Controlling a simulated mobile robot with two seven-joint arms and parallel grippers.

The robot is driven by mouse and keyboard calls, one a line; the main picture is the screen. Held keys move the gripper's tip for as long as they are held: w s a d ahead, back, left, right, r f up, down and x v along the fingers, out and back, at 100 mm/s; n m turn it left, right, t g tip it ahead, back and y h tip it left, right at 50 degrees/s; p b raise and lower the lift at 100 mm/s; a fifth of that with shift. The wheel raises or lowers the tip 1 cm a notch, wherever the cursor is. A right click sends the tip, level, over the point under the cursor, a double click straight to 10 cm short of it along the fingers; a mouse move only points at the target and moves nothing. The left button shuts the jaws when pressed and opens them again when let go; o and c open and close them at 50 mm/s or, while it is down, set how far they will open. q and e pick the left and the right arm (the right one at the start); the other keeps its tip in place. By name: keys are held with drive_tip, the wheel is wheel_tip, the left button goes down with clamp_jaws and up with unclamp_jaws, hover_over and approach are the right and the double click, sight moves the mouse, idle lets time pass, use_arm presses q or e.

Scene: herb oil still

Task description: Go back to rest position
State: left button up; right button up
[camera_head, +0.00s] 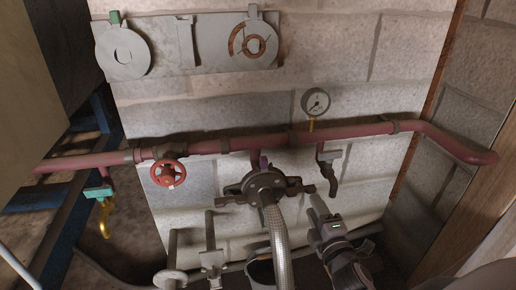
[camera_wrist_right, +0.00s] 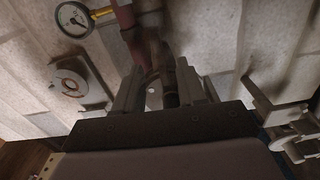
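My right gripper (camera_head: 328,222) is in the lower middle right of the head view, below the small grey tap (camera_head: 329,167) that hangs from the red pipe. In the right wrist view its two fingers (camera_wrist_right: 160,88) stand apart, with a dark pipe part visible between them. I see no clear grip on that part; how near it is to the fingertips is hard to tell. My left gripper is not in view.
A red pipe (camera_head: 225,146) runs along the block wall, with a red handwheel (camera_head: 168,173) and a pressure gauge (camera_head: 315,102). A dark flanged fitting with a braided hose (camera_head: 277,240) is just left of my right gripper. Grey valves (camera_head: 212,261) stand lower left.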

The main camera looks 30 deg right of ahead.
drive_tip(key=s+a+f+m+g+y, duration=0.6)
drive_tip(key=s+a+f+m, duration=0.55)
drive_tip(key=a, duration=0.35)
drive_tip(key=s+r+g+p, duration=0.1)
drive_tip(key=s+r+p, duration=0.2)
drive_tip(key=r+p, duration=1.2)
drive_tip(key=p, duration=0.3)
drive_tip(key=shift+s+a+y, duration=0.35)
drive_tip(key=shift+s+y, duration=0.05)
drive_tip(key=shift+m, duration=0.25)
